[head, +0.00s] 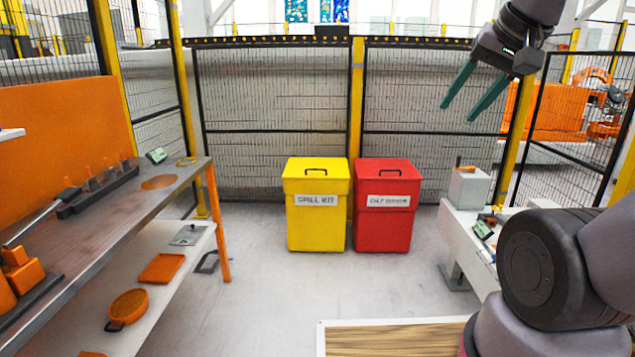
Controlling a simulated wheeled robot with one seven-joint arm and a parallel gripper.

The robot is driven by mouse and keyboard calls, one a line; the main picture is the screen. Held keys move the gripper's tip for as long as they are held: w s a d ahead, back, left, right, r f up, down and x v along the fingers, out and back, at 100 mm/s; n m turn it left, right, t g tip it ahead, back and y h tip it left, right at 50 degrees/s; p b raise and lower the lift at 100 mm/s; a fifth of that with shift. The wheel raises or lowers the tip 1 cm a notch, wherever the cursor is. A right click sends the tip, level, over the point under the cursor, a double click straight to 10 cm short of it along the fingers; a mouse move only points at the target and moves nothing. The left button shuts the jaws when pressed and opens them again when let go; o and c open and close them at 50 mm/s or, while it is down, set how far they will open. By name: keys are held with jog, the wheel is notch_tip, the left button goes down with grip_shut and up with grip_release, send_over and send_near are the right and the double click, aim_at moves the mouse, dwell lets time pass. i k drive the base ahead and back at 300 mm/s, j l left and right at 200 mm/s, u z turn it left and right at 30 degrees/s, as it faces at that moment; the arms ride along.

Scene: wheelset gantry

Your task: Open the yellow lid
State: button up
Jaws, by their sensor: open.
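A yellow bin labelled "SPILL KIT" (317,222) stands on the floor in front of the mesh fence. Its yellow lid (316,169) is closed on top and has a dark handle (317,171) in the middle. My gripper (457,113) is at the upper right, with two green fingers apart and nothing between them. It hangs in the air, higher in the picture and to the right of the yellow lid, not touching anything.
A red bin (383,228) with its own lid stands close beside the yellow bin on the right. A workbench (130,200) with tools runs along the left. A low white table (460,222) with a grey box (469,189) is on the right. The floor (270,285) before the bins is clear.

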aim_at(300, 168)
jog(key=i, duration=0.95)
jog(key=i+u, duration=0.1)
jog(key=i, duration=0.85)
jog(key=i+l, duration=0.2)
jog(key=i, duration=0.75)
jog(key=i+l+u, duration=0.1)
jog(key=i, duration=0.85)
jog(key=i+u, duration=0.3)
jog(key=k, duration=0.15)
